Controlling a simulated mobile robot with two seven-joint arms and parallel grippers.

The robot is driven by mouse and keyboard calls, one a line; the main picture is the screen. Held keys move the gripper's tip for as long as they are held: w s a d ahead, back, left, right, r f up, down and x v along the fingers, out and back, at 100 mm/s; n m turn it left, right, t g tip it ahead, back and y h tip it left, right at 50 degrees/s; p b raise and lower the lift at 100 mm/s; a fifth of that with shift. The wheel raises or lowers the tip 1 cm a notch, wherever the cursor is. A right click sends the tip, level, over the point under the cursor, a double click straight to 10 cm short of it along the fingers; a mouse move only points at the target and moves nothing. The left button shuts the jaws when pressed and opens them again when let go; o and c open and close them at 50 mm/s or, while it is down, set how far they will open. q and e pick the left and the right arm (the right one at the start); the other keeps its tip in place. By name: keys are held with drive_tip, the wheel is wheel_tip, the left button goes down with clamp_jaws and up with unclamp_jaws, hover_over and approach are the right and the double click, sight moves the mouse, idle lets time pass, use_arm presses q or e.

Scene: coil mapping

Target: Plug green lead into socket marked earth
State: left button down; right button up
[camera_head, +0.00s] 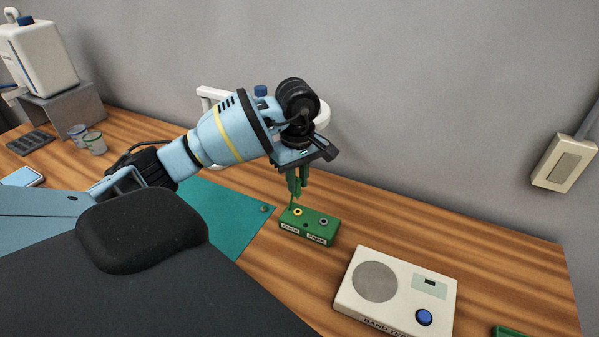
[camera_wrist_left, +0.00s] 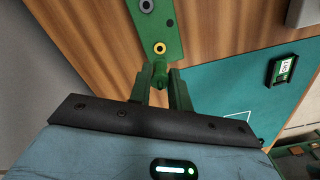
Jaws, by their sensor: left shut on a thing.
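A small green box (camera_head: 307,226) stands on the wooden bench. Its top has a yellow-ringed socket (camera_head: 297,212) and a grey-ringed socket (camera_head: 323,221). Two white labels are on its front face, too small to read surely. My left gripper (camera_head: 297,186) points down just above the box, near the yellow-ringed socket. In the left wrist view its fingers are shut on a green lead (camera_wrist_left: 158,75), whose end lies close to the yellow-ringed socket (camera_wrist_left: 160,48). I cannot tell whether they touch. The grey-ringed socket (camera_wrist_left: 146,5) lies farther off. My right gripper is out of view.
A teal mat (camera_head: 215,205) lies left of the box. A cream device (camera_head: 400,275) with a round grille and blue button stands at the right front. A wall box (camera_head: 564,163) hangs at right. A jug (camera_head: 38,60) and cups (camera_head: 95,143) stand far left.

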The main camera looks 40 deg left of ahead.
sight(298, 193)
use_arm(q)
drive_tip(key=shift+f, duration=0.95)
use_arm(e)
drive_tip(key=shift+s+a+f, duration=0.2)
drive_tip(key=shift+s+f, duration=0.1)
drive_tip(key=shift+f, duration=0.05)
use_arm(q)
drive_tip(key=shift+r, duration=0.1)
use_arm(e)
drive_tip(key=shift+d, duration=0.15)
use_arm(q)
drive_tip(key=shift+b, duration=0.3)
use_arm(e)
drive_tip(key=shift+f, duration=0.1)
